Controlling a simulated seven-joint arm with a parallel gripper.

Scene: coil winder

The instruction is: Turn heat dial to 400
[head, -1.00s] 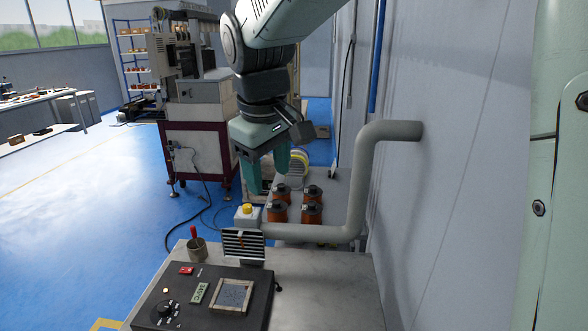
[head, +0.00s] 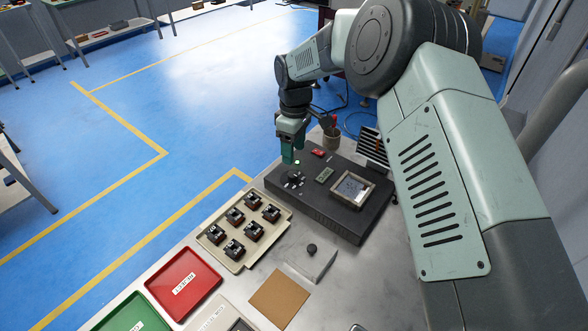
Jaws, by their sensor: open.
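The heat dial (head: 291,180) is a small dark knob with pale markings around it, at the left end of a black control box (head: 327,217). My gripper (head: 289,157) points down just above the dial, with its teal fingers close over it. The jaws are open. I cannot tell whether the fingers touch the knob, and the dial's numbers are too small to read. A green display (head: 324,174), a red switch (head: 318,153) and a framed square plate (head: 352,188) are also on the box.
A beige tray (head: 215,236) with several dark parts stands in front of the box. A red tray (head: 183,284), a green tray (head: 130,314) and a brown pad (head: 278,299) lie nearer.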

